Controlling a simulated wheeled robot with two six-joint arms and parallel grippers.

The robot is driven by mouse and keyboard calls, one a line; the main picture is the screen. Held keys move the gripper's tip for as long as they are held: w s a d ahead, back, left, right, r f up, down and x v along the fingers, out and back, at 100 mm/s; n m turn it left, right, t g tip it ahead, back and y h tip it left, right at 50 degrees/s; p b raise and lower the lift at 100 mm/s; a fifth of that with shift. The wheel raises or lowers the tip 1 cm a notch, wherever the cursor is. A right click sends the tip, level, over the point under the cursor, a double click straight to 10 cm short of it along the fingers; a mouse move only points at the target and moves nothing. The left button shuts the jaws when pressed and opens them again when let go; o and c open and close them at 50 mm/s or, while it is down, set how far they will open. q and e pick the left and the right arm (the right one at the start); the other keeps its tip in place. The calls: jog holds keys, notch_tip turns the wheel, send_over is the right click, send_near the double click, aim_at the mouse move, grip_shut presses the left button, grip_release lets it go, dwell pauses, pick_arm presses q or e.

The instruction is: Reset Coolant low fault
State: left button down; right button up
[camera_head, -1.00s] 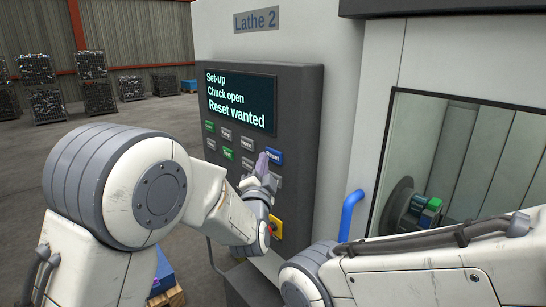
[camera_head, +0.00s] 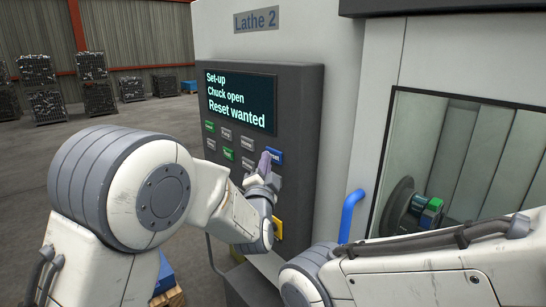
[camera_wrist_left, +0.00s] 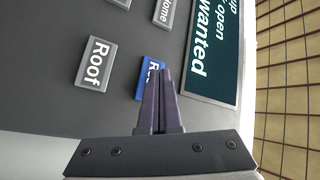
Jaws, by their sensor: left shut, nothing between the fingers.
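The Lathe 2 control panel (camera_head: 292,115) stands ahead, with a screen (camera_head: 240,101) reading "Set-up, Chuck open, Reset wanted". My left gripper (camera_head: 264,160) is shut and empty, its fingertips at the blue button (camera_head: 275,157). In the left wrist view the shut fingers (camera_wrist_left: 160,75) lie over part of the blue button (camera_wrist_left: 151,76), whose label shows only "Re". I cannot tell whether the tips touch it. The grey Roof button (camera_wrist_left: 94,64) is beside it. My right arm crosses the lower right; its gripper is out of view.
A blue door handle (camera_head: 351,214) and the lathe window (camera_head: 470,150), with a chuck behind it, are to the right. A yellow switch plate (camera_head: 277,228) is below the buttons. Stacked metal crates (camera_head: 47,106) stand far back left.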

pick_arm(q)
jog(key=shift+w+d, duration=0.2)
jog(key=shift+d, duration=0.1)
dwell(0.4)
jog(key=shift+s+a, duration=0.1)
jog(key=shift+a, duration=0.05)
jog(key=shift+s+a+b, duration=0.4)
jog(key=shift+a+b, duration=0.1)
dwell(0.3)
jog(key=s+a+b, duration=0.1)
jog(key=a, duration=0.1)
jog(key=s+a+b, duration=0.1)
jog(key=s+a, duration=0.1)
dwell(0.4)
dwell(0.5)
